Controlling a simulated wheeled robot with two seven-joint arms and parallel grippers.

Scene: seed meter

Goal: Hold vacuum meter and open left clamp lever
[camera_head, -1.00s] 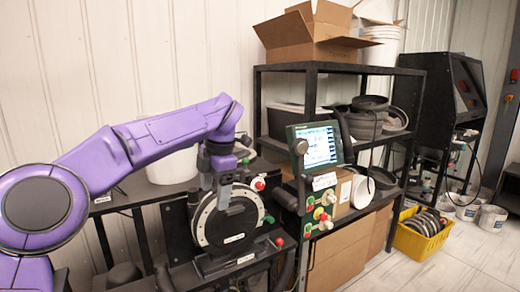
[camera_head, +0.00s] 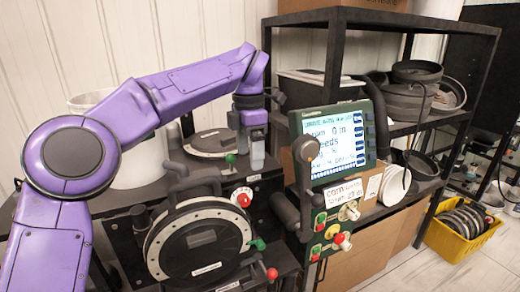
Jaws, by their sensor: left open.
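The vacuum meter (camera_head: 199,242) is a round black housing with a pale, dotted ring, upright on the black stand at the lower middle. A green-tipped lever (camera_head: 257,245) sits at its right edge, and a red-tipped lever (camera_head: 271,274) lies lower right. A dark curved handle (camera_head: 180,186) runs over its top; I cannot tell which part is the left clamp lever. My left gripper (camera_head: 249,152) is open and empty, pointing down above and to the right of the meter, above a red knob (camera_head: 242,197). My right gripper is out of view.
A control screen (camera_head: 338,143) with knobs and buttons below stands just right of the gripper. A second round disc (camera_head: 210,142) lies behind the meter. A white bucket (camera_head: 140,165) is behind my left arm. A black shelf (camera_head: 400,30) and a yellow crate (camera_head: 463,234) stand at right.

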